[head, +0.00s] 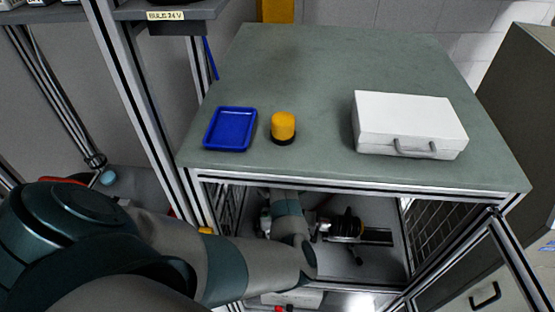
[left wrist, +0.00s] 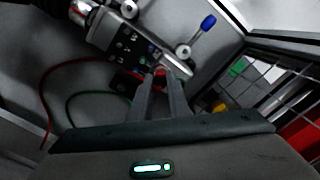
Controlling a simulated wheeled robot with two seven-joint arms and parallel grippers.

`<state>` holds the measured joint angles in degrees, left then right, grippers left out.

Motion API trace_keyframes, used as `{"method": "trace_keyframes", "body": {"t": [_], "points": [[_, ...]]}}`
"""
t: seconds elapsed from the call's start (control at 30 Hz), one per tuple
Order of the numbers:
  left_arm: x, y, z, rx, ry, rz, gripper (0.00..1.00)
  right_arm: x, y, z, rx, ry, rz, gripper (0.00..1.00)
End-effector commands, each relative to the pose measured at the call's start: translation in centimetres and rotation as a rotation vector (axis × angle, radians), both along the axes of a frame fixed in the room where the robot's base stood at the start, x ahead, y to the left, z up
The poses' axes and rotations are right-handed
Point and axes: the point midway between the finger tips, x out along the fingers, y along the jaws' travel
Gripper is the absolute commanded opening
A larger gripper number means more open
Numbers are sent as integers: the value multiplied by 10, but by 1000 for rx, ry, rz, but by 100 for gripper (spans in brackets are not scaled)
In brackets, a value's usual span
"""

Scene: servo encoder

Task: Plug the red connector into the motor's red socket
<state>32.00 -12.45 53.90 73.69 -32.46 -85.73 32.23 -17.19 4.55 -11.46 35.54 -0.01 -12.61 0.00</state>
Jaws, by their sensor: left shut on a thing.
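My left gripper (left wrist: 160,74) is shut, with its fingertips against the motor's socket face. A small red piece, which looks like the red connector (left wrist: 179,72), shows at the fingertips; the fingers hide most of it. I cannot tell how deep it sits in a socket. The red socket is not clearly visible. In the head view my left arm reaches into the bay under the table; its gripper is hidden there. The motor (head: 345,226) shows in that bay. My right gripper is in neither view.
A red wire (left wrist: 45,92) and a dark green wire (left wrist: 90,93) loop beside the motor. A blue-tipped lever (left wrist: 206,24) and a mesh wall (left wrist: 268,85) are close by. The tabletop (head: 320,70) above carries a blue tray (head: 231,129), a yellow-capped item (head: 283,126) and a white case (head: 408,118).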

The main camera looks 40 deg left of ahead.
Motion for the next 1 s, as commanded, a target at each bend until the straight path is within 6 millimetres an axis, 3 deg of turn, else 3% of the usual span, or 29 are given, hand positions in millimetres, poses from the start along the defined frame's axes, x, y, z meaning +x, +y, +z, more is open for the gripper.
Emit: {"method": "trace_keyframes", "body": {"t": [0.4,0.43,0.5,0.53,1.0], "points": [[0,0,-3,0,0,0,0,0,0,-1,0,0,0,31],[0,0,-3,0,0,0,18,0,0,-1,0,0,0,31],[0,0,-3,0,0,0,35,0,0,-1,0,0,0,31],[0,0,-3,0,0,0,38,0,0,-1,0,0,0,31],[0,0,3,0,0,-1,38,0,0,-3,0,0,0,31]]}}
